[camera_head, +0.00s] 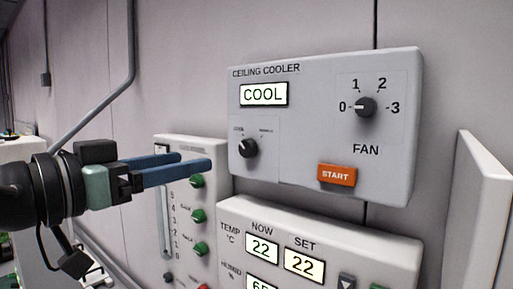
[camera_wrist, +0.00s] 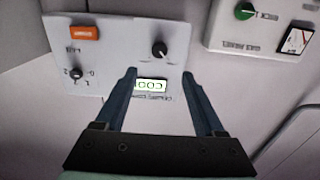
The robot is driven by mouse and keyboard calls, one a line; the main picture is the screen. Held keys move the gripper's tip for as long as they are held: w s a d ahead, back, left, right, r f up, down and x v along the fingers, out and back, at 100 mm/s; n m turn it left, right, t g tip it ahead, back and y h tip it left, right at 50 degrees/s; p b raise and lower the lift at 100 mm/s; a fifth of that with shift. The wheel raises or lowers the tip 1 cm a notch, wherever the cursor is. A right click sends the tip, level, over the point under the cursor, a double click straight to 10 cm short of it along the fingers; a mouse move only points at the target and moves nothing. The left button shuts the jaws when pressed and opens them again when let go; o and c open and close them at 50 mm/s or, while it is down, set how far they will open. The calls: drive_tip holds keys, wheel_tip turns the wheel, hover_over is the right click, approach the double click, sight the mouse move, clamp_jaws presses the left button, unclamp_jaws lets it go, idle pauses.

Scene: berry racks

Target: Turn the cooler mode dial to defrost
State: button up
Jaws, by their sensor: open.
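The ceiling cooler panel (camera_head: 310,135) is a grey box on the wall, and its display (camera_head: 264,94) reads COOL. The black mode dial (camera_head: 248,148) sits below the display, with its pointer toward the upper left, on the COOL side; the small label on the other side is hard to read. My gripper (camera_head: 195,160) is open and empty, left of the dial and apart from it. In the wrist view the panel appears upside down; the mode dial (camera_wrist: 160,48) lies beyond and between the two blue fingertips of my gripper (camera_wrist: 159,73).
The same panel holds a fan dial (camera_head: 366,106) pointing at 0 and an orange START button (camera_head: 336,175). Below is a climate panel (camera_head: 330,225) with displays. A panel with green knobs (camera_head: 198,181) stands behind my fingers. A pale board (camera_head: 480,215) juts out at right.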

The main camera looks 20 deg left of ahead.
sight(245, 149)
drive_tip(key=p+x, duration=0.5)
drive_tip(key=x, duration=0.5)
drive_tip(key=shift+w+d+r+p, duration=0.15)
drive_tip(key=shift+w+d+p, duration=0.1)
drive_tip(key=shift+w+p, duration=0.15)
drive_tip(key=shift+w+d, duration=0.2)
drive_tip(key=shift+w, duration=0.45)
drive_tip(key=shift+c, duration=0.3)
clamp_jaws()
